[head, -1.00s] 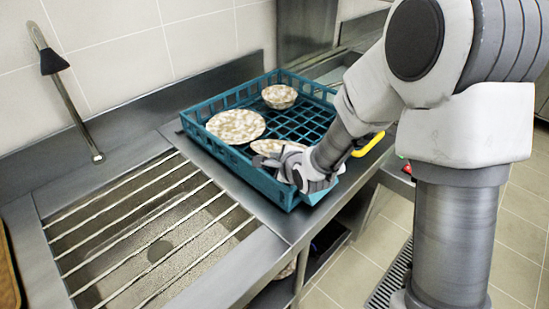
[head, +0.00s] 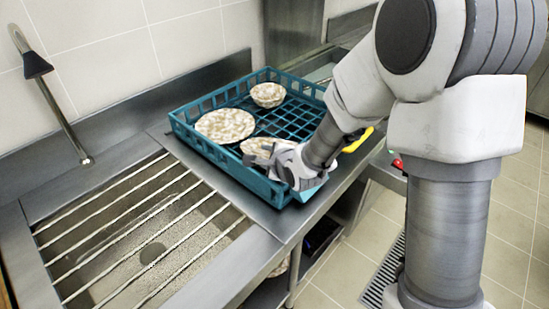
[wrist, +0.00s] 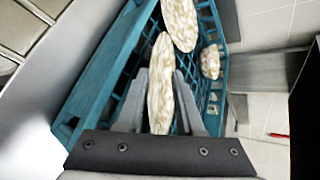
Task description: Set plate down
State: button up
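A mottled cream-and-brown plate (head: 258,148) is at the near side of the teal rack (head: 180,136), beside my gripper (head: 296,168). In the wrist view this plate (wrist: 160,85) is seen nearly edge-on between the two fingers of my gripper (wrist: 161,95). The fingers lie close along both faces and look shut on its near edge. The plate is over the rack grid; I cannot tell whether its underside touches the grid. The gripper and forearm hide the rack's near right corner in the head view.
A second plate (head: 225,125) lies in the rack at left, and a bowl (head: 268,95) sits at its back. The rack's right part is bare grid. A sink with metal bars (head: 140,235) and a tap (head: 40,75) are to the left.

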jog(key=shift+b+v, duration=0.7)
jog(key=shift+v, duration=4.9)
jog(key=s+d+r+n+g+h, duration=0.1)
jog(key=s+d+r+n+h, duration=0.25)
jog(key=d, duration=0.25)
jog(key=s+d+r+n+h, duration=0.2)
jog(key=d+n, duration=0.3)
jog(key=d, duration=0.1)
jog(key=s+d+r+n+g, duration=0.1)
jog(key=s+d+n, duration=0.1)
jog(key=s+n, duration=0.2)
jog(key=s+d+r+n+g, duration=0.1)
jog(key=s+r+n+g, duration=0.1)
jog(key=s+n, duration=0.3)
jog(key=s, duration=0.4)
jog(key=shift+d+r+g, duration=0.25)
jog(key=shift+d+g, duration=0.05)
jog(key=shift+d, duration=0.1)
jog(key=shift+s, duration=0.1)
